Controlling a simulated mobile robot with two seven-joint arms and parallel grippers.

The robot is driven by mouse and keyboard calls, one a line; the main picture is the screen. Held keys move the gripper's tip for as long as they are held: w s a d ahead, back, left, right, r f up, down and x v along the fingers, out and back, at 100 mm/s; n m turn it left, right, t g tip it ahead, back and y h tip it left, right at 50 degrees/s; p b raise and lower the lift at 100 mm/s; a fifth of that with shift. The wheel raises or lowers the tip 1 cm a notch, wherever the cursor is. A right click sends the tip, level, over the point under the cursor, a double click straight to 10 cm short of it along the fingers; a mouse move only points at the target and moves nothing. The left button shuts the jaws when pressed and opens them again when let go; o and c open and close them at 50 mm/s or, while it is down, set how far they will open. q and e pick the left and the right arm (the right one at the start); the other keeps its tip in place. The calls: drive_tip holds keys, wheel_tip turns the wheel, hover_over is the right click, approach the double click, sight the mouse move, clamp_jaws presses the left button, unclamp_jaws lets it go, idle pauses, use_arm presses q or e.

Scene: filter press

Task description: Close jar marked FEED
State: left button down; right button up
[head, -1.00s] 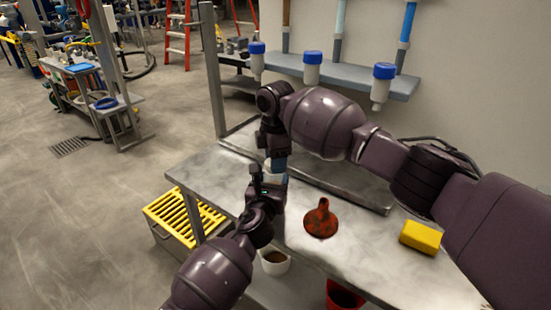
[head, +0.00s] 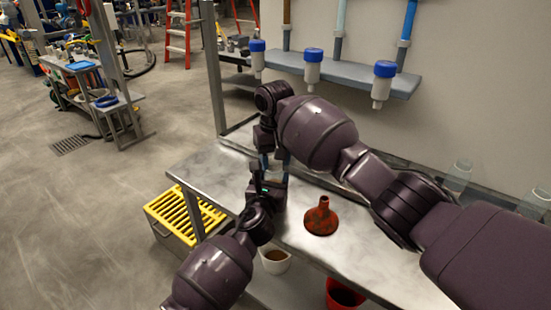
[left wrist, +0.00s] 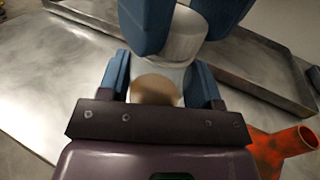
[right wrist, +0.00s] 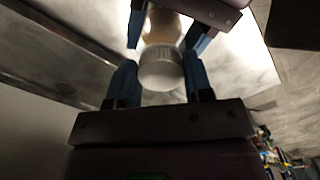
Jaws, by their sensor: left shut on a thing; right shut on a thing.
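A clear jar with brown contents (left wrist: 155,88) stands upright between the blue fingers of my left gripper (left wrist: 160,80), which is shut on it. My right gripper (right wrist: 161,72) is shut on a white lid (right wrist: 161,66). The lid also shows right above the jar in the left wrist view (left wrist: 182,42). Lid and jar are in line and look to be touching; I cannot tell whether the lid is screwed down. In the head view the grippers meet over the left part of the bench and mostly hide the jar and lid. No FEED marking is legible.
A red funnel (head: 320,220) stands on the metal bench (head: 385,262), right of the grippers. A white cup (head: 275,261) and a red container (head: 343,294) are below the front edge. Several blue-capped bottles (head: 313,66) hang from the wall shelf. Clear vessels (head: 458,176) stand at the back right.

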drive_tip(key=m, duration=0.4)
drive_tip(key=shift+a+m, duration=0.2)
drive_tip(key=shift+m, duration=0.2)
drive_tip(key=m, duration=0.3)
drive_tip(key=shift+a, duration=0.1)
drive_tip(key=m, duration=0.6)
drive_tip(key=shift+w+a+m, duration=0.1)
drive_tip(key=shift+m, duration=0.2)
drive_tip(key=m, duration=0.4)
drive_tip(key=shift+w+m, duration=0.1)
drive_tip(key=shift+m, duration=0.3)
drive_tip(key=m, duration=0.3)
drive_tip(key=shift+w, duration=0.1)
drive_tip(key=m, duration=0.6)
drive_tip(key=shift+w+m, duration=0.15)
drive_tip(key=shift+m, duration=0.25)
drive_tip(key=o, duration=0.9)
